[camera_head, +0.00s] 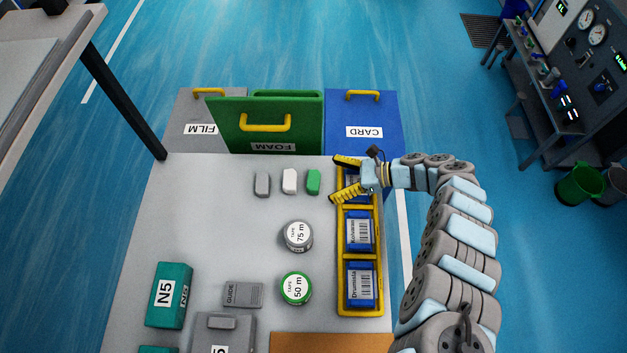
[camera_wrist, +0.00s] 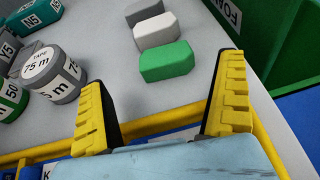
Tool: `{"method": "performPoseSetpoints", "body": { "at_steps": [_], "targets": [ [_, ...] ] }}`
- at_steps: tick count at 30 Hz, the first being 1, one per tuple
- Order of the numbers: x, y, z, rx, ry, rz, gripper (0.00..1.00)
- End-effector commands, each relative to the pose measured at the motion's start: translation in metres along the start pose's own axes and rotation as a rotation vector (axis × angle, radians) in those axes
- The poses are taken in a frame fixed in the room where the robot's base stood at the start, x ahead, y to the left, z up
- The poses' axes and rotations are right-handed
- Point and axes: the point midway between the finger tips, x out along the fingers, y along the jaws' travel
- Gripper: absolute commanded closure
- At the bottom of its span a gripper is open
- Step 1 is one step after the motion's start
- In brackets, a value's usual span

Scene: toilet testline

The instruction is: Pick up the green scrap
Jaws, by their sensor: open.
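The green scrap (camera_head: 313,182) is a small block on the grey table, at the right end of a row with a white block and a grey block. In the wrist view the green scrap (camera_wrist: 167,61) lies just beyond the fingertips, roughly between them in line. My gripper (camera_head: 347,180) is open and empty, with yellow ridged fingers pointing left toward the scrap. It hangs over the upper end of the yellow rack. The fingers (camera_wrist: 164,95) are apart from the scrap. Nothing hides the scrap.
White (camera_head: 290,181) and grey (camera_head: 262,184) blocks stand left of the scrap. The yellow rack (camera_head: 341,259) holds blue boxes. Two tape rolls (camera_head: 298,236) (camera_head: 295,288) sit nearer. Behind the table edge stand FILM (camera_head: 185,110), green FOAM (camera_head: 228,125) and blue CARD (camera_head: 385,115) bins. The table's left middle is clear.

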Motion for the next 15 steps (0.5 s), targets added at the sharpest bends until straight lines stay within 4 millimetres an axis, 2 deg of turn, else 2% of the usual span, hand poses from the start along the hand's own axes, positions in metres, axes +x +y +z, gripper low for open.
{"method": "performPoseSetpoints", "body": {
  "at_steps": [8, 15],
  "targets": [
    [0.014, -0.001, -0.002, 0.0, 0.001, -0.003, 0.0],
    [0.042, -0.006, -0.006, 0.0, 0.0, -0.002, 0.0]
  ]
}}
